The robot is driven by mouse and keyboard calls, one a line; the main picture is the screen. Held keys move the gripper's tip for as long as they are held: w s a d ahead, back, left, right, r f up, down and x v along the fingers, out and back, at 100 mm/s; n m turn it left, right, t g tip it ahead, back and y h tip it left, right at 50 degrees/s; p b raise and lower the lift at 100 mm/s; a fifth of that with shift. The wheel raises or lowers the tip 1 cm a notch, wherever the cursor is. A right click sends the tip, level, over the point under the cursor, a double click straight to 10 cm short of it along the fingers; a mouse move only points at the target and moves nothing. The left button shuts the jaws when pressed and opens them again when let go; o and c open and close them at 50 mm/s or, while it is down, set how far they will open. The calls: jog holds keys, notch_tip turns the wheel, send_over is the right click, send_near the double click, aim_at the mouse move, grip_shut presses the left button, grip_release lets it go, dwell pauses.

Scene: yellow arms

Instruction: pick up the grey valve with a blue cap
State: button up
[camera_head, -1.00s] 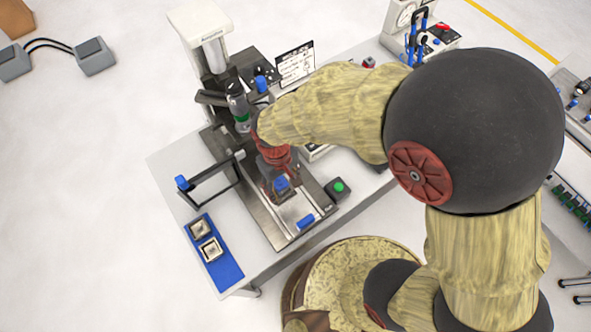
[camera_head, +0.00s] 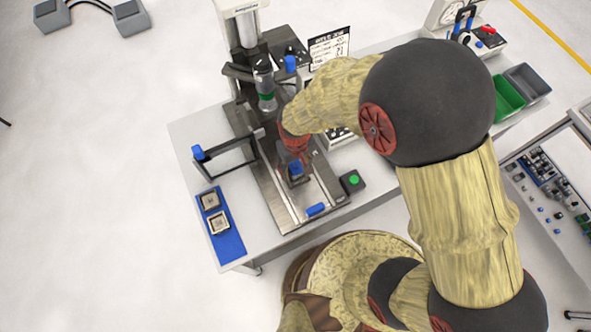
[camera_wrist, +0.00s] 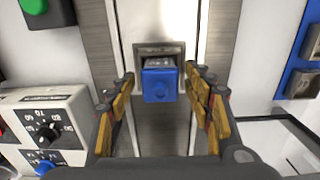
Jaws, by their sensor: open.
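The grey valve with a blue cap (camera_wrist: 160,84) sits in a square grey holder on the metal rail, its cap facing the wrist camera. My gripper (camera_wrist: 161,92) is open, with one yellow-padded finger on each side of the valve. A gap shows between each finger and the cap. In the head view, my gripper (camera_head: 294,174) is small and partly hidden around the valve.
A blue tray (camera_head: 231,244) with two square pieces lies at the table's left. A green button box (camera_head: 352,182) stands right of the rail, and a blue handle (camera_head: 316,209) at its near end. A black frame (camera_head: 226,158) and a press column (camera_head: 246,30) stand close by.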

jog(key=c, duration=1.3)
